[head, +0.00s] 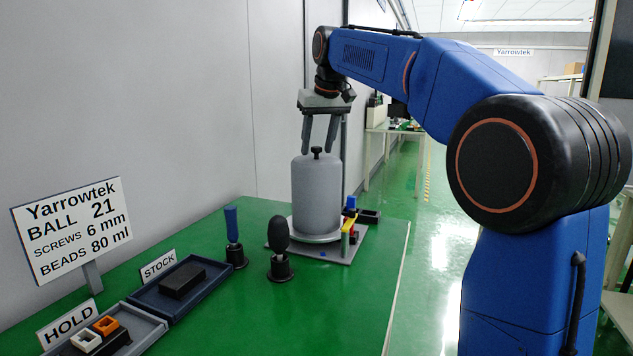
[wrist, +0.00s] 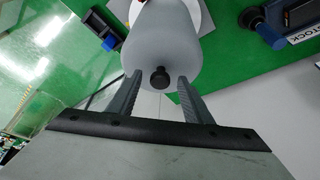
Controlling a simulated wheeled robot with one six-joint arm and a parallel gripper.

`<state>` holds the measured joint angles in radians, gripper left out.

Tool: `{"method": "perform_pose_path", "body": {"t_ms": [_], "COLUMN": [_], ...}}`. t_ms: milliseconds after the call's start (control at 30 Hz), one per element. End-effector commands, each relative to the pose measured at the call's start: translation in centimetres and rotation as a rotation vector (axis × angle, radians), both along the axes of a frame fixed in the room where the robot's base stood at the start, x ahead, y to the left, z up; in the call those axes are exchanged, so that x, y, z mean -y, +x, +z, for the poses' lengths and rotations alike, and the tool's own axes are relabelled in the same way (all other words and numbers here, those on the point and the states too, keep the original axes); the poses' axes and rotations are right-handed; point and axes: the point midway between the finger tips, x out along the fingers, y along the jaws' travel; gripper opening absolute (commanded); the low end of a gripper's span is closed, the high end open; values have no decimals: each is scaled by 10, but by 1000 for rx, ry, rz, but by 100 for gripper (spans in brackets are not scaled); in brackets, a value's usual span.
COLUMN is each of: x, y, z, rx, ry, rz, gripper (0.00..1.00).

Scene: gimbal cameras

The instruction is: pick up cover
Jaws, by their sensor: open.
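The cover (head: 316,195) is a grey cylinder with a rounded top and a small black knob (head: 317,152). It stands upright on a round pale base on a grey plate, towards the far end of the green table. My gripper (head: 319,152) points down over the cover's top, open. In the wrist view, the fingers of my gripper (wrist: 158,80) are on either side of the black knob (wrist: 160,77), with a gap on both sides. The cover (wrist: 165,45) also shows there beyond the knob. What is inside the cover is hidden.
A STOCK tray (head: 150,297), a HOLD tray (head: 150,332) and a sign (head: 72,230) are nearer left. A yellow-and-red post (head: 346,240) stands close right of the cover. The front right tabletop is clear.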

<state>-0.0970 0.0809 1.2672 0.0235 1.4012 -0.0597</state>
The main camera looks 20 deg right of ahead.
Motion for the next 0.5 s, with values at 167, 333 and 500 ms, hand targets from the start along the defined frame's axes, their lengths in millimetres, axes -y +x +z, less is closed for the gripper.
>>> {"method": "perform_pose_path", "body": {"t_ms": [167,333,500], "x": [0,0,0], "y": [0,0,0], "z": [0,0,1], "rx": [0,0,0], "ry": [0,0,0], "rz": [0,0,0], "gripper": [36,0,0]}}
